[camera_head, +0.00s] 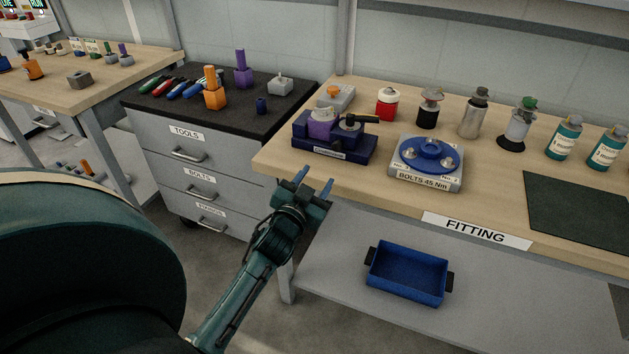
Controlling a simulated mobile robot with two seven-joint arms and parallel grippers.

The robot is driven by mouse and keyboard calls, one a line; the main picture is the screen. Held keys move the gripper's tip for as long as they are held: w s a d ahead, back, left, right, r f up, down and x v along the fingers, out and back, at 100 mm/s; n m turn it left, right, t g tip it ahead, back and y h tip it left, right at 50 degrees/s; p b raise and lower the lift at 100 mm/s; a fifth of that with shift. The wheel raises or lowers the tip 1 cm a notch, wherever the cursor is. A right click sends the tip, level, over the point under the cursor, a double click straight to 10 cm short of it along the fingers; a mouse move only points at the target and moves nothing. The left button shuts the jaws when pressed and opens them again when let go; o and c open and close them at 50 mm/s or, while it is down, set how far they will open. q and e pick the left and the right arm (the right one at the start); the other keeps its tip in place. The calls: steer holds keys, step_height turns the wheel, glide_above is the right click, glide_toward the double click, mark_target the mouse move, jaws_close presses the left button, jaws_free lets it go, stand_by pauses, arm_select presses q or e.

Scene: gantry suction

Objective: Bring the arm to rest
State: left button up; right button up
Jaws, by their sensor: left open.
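My left gripper (315,182) is open and empty. Its two blue fingertips point up and away, in front of the left end of the fitting bench (480,208). No object shows between the fingers. My left arm reaches up to it from the lower middle of the picture. My right gripper is not in view.
On the bench stand a dark blue and purple fixture (335,150), a bolt plate (425,180) with a blue flange, and several bottles. A blue bin (407,273) sits on the lower shelf. A tool cabinet (185,135) stands left. Floor shows between cabinet and bench.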

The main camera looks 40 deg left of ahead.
arm_select(q)
steer(key=shift+d, duration=0.1)
steer(key=s+d+f+g+h, duration=0.2)
steer(key=s+d+f, duration=0.2)
steer(key=s+d, duration=0.2)
steer(key=s+d+f+m+g+h+p, duration=0.1)
steer(key=s+d+f+g+h, duration=0.1)
steer(key=s+d+f, duration=0.2)
steer(key=s+d+f+g+h+p, duration=0.1)
steer(key=s+d+f+g+h, duration=0.2)
steer(key=s+d, duration=0.6)
steer(key=shift+s+d+f+m, duration=0.4)
steer(key=shift+s+f, duration=0.2)
steer(key=shift+s, duration=0.5)
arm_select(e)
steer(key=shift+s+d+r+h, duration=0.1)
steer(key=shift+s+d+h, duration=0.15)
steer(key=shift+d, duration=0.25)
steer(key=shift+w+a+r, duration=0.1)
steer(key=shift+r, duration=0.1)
